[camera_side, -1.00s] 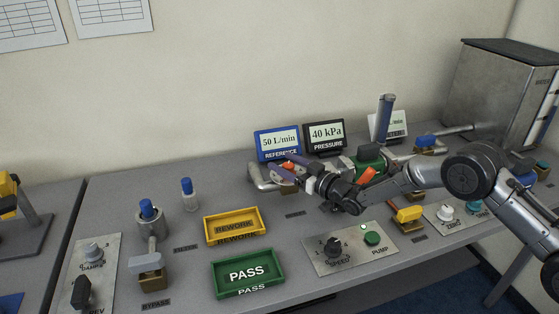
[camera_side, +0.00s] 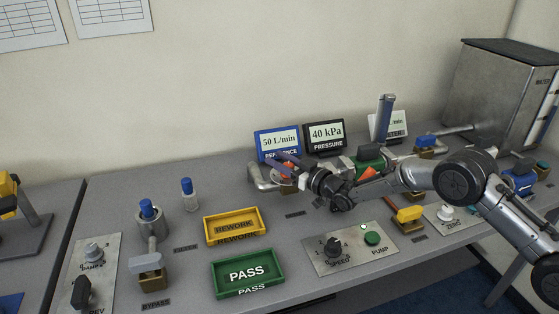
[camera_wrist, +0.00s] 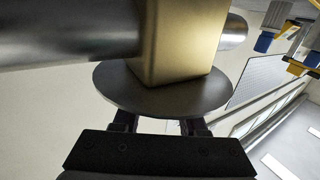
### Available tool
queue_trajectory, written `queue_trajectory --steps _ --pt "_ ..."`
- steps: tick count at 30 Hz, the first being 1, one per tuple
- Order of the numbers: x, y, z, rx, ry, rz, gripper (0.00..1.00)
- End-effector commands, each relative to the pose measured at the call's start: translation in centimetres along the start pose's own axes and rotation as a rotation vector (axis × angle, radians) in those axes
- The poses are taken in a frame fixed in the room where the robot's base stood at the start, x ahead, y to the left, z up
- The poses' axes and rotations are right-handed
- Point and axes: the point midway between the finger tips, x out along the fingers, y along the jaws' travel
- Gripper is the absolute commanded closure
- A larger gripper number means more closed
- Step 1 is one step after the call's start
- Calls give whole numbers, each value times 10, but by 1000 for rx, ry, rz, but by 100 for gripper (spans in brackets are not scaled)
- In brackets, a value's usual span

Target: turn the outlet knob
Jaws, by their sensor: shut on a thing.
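My gripper (camera_side: 288,166) reaches left over the back middle of the table, at a pipe fitting with an orange part (camera_side: 288,165) between and behind its fingers. In the wrist view my gripper's fingers (camera_wrist: 160,126) run up to a dark grey disc (camera_wrist: 165,92) on a brass valve block (camera_wrist: 180,40). The disc hides the fingertips. My gripper is shut on what appears to be the outlet knob. The knob's own shape and any mark on it are hidden by the fingers and disc.
A metal pipe (camera_side: 262,181) runs beside the fingers. The reference display (camera_side: 278,143) and pressure display (camera_side: 325,136) stand close behind. The yellow rework tray (camera_side: 234,225), green pass tray (camera_side: 248,272) and speed panel (camera_side: 350,248) lie in front.

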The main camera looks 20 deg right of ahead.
Motion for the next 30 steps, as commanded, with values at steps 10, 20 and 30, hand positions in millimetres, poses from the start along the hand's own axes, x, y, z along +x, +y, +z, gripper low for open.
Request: queue_trajectory --steps 10,20,30 --pt "0 0 0 1 -1 37 100" --pt "-1 5 0 1 1 227 100" --pt "-3 12 0 -1 1 436 100"
